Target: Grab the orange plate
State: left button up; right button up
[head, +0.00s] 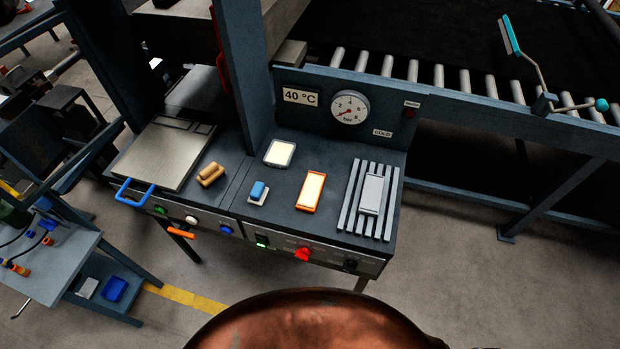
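The orange plate (303,207) lies flat on the dark top of the press bench (276,218), near the front edge. It has an orange rim around a pale, bright face. It lies between a small blue-topped block (258,190) on its left and a slatted metal rack (348,208) on its right. Nothing covers it. Neither of my grippers shows in the head view.
A grey metal piece (372,193) lies on the rack. A pale square plate (279,153) and a tan block (210,174) are also on the bench. A dark upright post (245,75) and the gauge panel (385,118) stand behind. Knobs line the front.

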aim_at(309, 194)
jog(key=u, duration=2.55)
jog(key=i, duration=1.95)
jog(key=z, duration=3.35)
